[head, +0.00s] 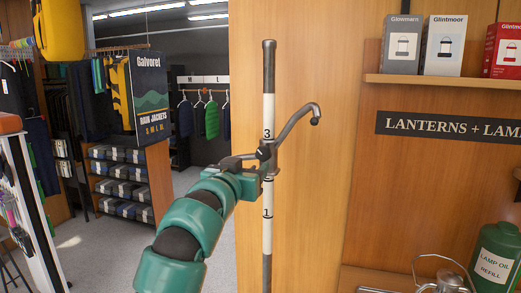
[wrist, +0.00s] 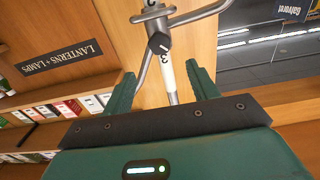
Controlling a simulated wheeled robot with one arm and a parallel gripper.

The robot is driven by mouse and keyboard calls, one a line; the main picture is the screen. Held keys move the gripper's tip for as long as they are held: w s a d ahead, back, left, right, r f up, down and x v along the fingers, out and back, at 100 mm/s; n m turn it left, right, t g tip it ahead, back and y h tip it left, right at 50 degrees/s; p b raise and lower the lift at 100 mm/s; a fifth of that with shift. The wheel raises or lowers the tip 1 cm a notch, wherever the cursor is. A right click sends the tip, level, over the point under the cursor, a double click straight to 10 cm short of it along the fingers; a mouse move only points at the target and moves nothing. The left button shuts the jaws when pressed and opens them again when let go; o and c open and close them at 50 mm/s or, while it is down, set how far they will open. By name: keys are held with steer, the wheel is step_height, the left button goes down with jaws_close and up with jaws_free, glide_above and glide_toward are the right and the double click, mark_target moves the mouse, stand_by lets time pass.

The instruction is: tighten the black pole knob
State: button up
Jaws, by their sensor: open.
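A tall pole (head: 268,110) with a dark top and a white numbered band stands upright before a wood panel. A grey hooked arm (head: 297,122) is clamped to it. The black knob (head: 263,153) sits at that clamp; it also shows in the wrist view (wrist: 158,43), with a pale mark on its face. My green gripper (head: 254,171) is close to the clamp, just below and left of the knob. In the wrist view my gripper (wrist: 160,74) has its two fingers apart, and the knob lies beyond the fingertips, between them. I cannot tell whether a finger touches the pole.
A shelf (head: 440,80) with boxed lanterns is at upper right, above a "LANTERNS + LAMPS" sign (head: 450,125). A green lamp oil bottle (head: 495,258) stands at lower right. Clothes racks and a "Galvoret" sign (head: 150,90) are at left. Open floor (head: 110,235) shows at left.

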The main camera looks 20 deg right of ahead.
mark_target(262, 154)
steer(key=p+x, duration=0.3)
steer(key=x, duration=0.5)
steer(key=shift+w+d+r+p, duration=0.1)
steer(key=shift+d+p, duration=0.15)
steer(key=shift+p, duration=0.15)
steer(key=shift+p+x, duration=0.3)
steer(key=shift+x, duration=0.55)
steer(key=shift+a, duration=0.1)
steer(key=shift+c, duration=0.2)
steer(key=c, duration=0.9)
steer(key=shift+f, duration=0.2)
steer(key=shift+c, duration=0.2)
